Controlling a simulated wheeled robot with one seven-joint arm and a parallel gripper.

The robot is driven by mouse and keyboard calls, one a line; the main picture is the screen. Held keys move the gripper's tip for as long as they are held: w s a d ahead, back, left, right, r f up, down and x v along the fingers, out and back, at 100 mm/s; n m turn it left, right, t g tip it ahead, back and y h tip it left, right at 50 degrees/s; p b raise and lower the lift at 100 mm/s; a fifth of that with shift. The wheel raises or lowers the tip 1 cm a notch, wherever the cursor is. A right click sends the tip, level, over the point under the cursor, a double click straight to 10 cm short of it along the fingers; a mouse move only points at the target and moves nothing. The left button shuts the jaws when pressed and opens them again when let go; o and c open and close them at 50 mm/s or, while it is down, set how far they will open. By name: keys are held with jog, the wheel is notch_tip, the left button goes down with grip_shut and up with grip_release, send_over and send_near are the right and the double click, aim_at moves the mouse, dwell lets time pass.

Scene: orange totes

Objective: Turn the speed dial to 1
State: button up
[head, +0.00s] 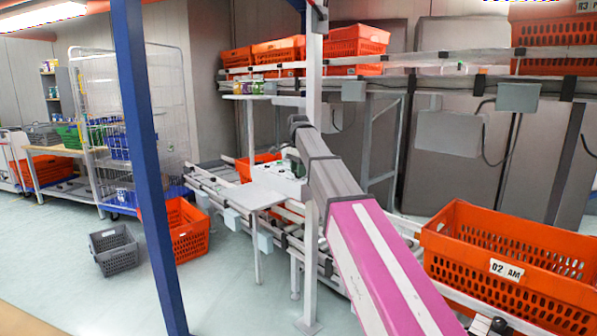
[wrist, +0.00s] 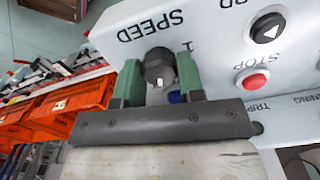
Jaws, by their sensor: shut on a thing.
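In the wrist view the black speed dial (wrist: 158,65) sits on a white control panel (wrist: 215,50), seen upside down. The word SPEED is printed above it, and a "1" is printed just right of its top. My gripper (wrist: 161,82) has its two green fingers on either side of the dial and is shut on it. A small white mark shows on the dial's lower part; its exact heading is hard to tell. In the head view the white control box (head: 287,181) is partly hidden behind my arm, and the dial is hidden.
A red STOP button (wrist: 254,82) and a black arrow button (wrist: 267,27) lie right of the dial. An orange tote (head: 460,275) is at right on the conveyor. A blue post (head: 145,150) stands at left.

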jog(key=n, duration=0.5)
jog(key=shift+n, duration=0.3)
jog(key=n, duration=1)
jog(key=shift+n, duration=0.4)
jog(key=n, duration=0.5)
jog(key=o, duration=0.9)
